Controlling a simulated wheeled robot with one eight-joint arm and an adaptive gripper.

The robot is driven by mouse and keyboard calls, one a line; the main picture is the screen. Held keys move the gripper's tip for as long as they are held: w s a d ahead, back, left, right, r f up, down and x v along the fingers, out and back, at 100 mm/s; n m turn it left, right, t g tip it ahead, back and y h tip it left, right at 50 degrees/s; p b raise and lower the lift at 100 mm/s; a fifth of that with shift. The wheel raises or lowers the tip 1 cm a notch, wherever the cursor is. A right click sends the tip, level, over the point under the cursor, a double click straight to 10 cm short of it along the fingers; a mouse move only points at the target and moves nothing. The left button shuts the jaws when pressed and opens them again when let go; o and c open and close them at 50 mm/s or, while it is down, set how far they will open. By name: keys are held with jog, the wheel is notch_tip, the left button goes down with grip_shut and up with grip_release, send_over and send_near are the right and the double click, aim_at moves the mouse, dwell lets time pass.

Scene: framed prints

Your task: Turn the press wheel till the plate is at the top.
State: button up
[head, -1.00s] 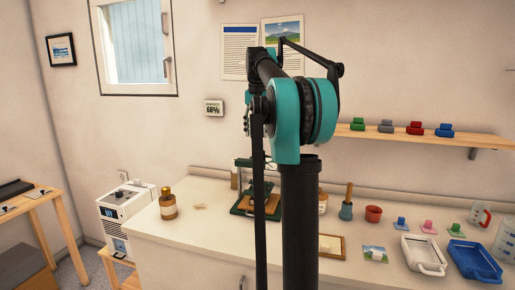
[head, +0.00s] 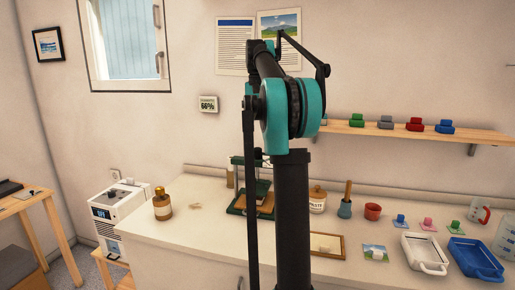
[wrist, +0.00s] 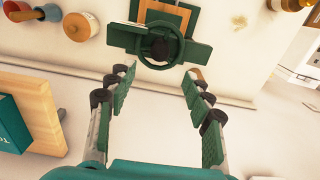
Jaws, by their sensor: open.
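The green press (head: 238,200) stands on the counter in the head view, partly hidden behind my arm. Its dark green round wheel (wrist: 144,55) shows near the top of the wrist view, with a dark hub in the middle. A wooden board (wrist: 170,10) shows in the press beyond the wheel. I cannot tell the plate's height from these views. My gripper (wrist: 157,78) is open and empty, its two fingers spread on either side, pointing toward the wheel. The fingertips appear apart from the wheel.
A brown bottle (head: 162,205) stands on the counter left of the press. A lidded jar (head: 317,200), a blue mortar (head: 345,208) and a red pot (head: 373,212) stand to its right. A wall shelf (head: 400,133) holds coloured blocks and also shows in the wrist view (wrist: 40,105).

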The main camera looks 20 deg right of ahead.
aim_at(258, 148)
notch_tip(258, 148, down, 10)
jog(key=shift+f, duration=0.15)
jog(key=shift+c, duration=0.2)
jog(key=c, duration=1.1)
jog(key=n, duration=0.4)
jog(key=shift+n, duration=1.7)
